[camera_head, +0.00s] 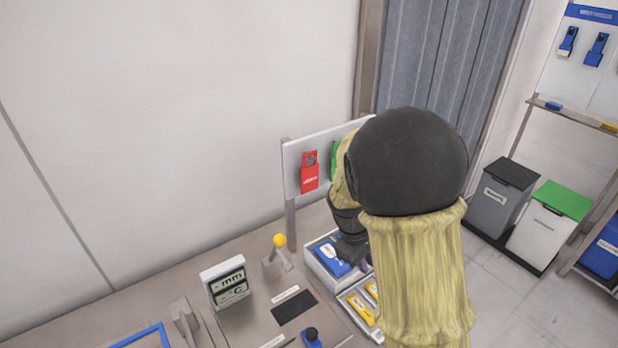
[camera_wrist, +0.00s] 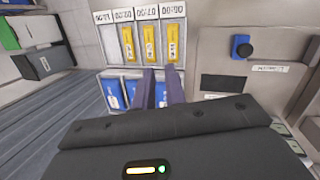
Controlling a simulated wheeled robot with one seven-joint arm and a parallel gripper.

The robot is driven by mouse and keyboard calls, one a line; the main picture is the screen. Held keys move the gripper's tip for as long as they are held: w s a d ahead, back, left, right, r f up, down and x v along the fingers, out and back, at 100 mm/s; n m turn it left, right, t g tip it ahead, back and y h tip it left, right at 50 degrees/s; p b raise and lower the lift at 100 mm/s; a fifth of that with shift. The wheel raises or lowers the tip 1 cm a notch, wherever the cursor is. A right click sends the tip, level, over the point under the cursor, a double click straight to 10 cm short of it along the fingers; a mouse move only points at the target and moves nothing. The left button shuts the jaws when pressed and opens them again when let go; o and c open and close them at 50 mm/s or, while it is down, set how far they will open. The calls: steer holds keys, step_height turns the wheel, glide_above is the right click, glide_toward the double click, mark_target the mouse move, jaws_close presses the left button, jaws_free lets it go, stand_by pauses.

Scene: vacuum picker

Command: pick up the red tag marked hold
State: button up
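The red tag (camera_head: 309,177) hangs upright on a white board (camera_head: 291,160) at the back of the bench in the head view. It has white lettering too small to read. A green tag (camera_head: 335,160) hangs to its right, mostly hidden by my arm. The red tag is not in the wrist view.
A tray of blue items (camera_head: 331,259) and one of yellow items (camera_head: 361,308) sit under my arm. A yellow-knobbed lever (camera_head: 280,241) and a display box (camera_head: 226,284) stand to the left. Grey (camera_head: 500,199) and green-lidded (camera_head: 545,228) bins stand at right.

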steer(key=w+a+n+h, duration=0.4)
steer(key=w+n+h, duration=0.15)
steer(key=w, duration=0.25)
steer(key=n+t+h+b, duration=0.1)
steer(key=n+t+h, duration=0.5)
steer(key=n+t, duration=0.45)
glide_toward(302, 179)
steer(key=w+a+v, duration=0.1)
steer(key=v, duration=0.6)
steer(key=shift+w+d+r+g, duration=0.15)
steer(key=shift+d+g, duration=0.2)
steer(key=shift+d, duration=0.2)
steer(key=p+x, duration=0.5)
steer(key=x, duration=0.7)
steer(key=shift+d+r, duration=0.1)
steer(key=shift+r, duration=0.05)
